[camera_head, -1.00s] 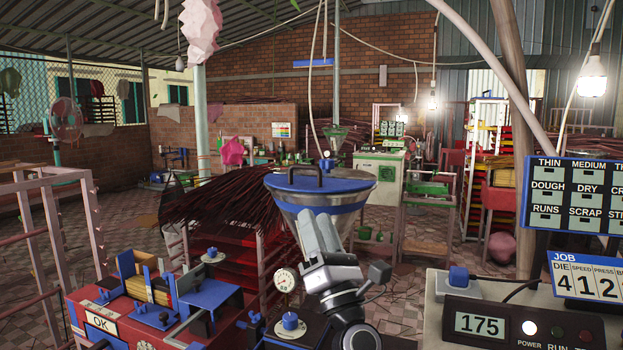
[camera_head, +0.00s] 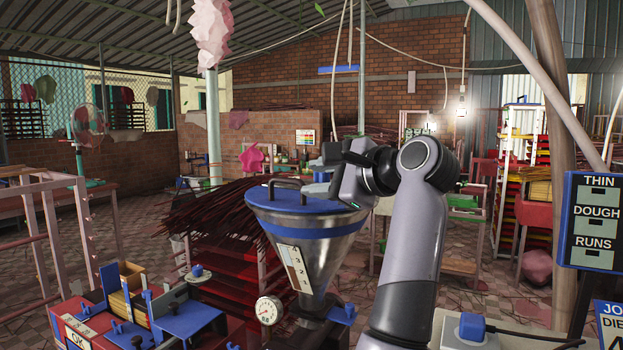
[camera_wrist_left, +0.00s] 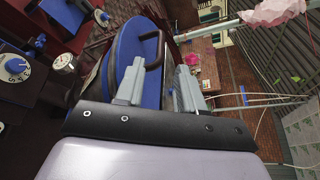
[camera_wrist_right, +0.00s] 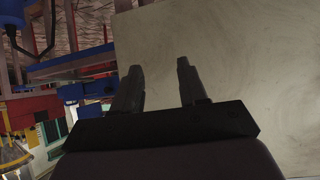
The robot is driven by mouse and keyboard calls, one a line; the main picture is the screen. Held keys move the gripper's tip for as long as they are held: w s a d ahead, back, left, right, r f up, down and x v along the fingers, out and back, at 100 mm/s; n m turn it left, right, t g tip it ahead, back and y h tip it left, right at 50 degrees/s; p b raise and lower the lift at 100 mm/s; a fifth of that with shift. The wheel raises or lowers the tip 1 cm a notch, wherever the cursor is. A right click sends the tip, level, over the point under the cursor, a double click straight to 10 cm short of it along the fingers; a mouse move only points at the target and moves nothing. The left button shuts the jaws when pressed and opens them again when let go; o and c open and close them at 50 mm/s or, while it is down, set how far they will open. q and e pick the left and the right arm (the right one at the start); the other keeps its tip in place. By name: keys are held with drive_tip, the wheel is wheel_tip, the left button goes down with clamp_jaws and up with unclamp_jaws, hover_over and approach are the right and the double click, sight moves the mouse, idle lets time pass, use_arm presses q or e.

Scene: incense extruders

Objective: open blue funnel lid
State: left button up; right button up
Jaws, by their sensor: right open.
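The blue lid (camera_head: 300,203) lies flat on top of the steel funnel (camera_head: 322,262), which has a blue band below its rim. A dark arched handle (camera_head: 287,185) stands on the lid. My left gripper (camera_head: 318,187) is at the lid's right side, low over its top, with fingers toward the handle. In the left wrist view its fingers (camera_wrist_left: 160,75) are apart, and the handle (camera_wrist_left: 152,62) shows ahead of the gap between them; I cannot tell whether they touch the lid (camera_wrist_left: 128,42). My right gripper (camera_wrist_right: 158,68) is open and empty, over a pale flat surface.
A pressure gauge (camera_head: 268,310) sits at the funnel's lower left. A red machine with blue fittings (camera_head: 190,310) is at front left. Dark incense sticks (camera_head: 215,205) lie on a rack behind the funnel. A board (camera_head: 594,221) stands at right.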

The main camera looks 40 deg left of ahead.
sight(291, 181)
use_arm(q)
drive_tip(key=shift+w+a, duration=0.1)
drive_tip(key=shift+a, duration=0.2)
drive_tip(key=p+x, duration=0.2)
drive_tip(key=x, duration=0.3)
drive_tip(key=shift+s+a+f, duration=0.1)
drive_tip(key=shift+s+a, duration=0.15)
drive_tip(key=shift+a, duration=0.15)
drive_tip(key=shift+a+f, duration=0.1)
drive_tip(key=shift+a, duration=0.3)
use_arm(e)
drive_tip(key=shift+s+r, duration=0.5)
drive_tip(key=shift+r, duration=0.3)
use_arm(q)
drive_tip(key=shift+w, duration=0.1)
clamp_jaws()
use_arm(e)
drive_tip(key=shift+w, duration=0.1)
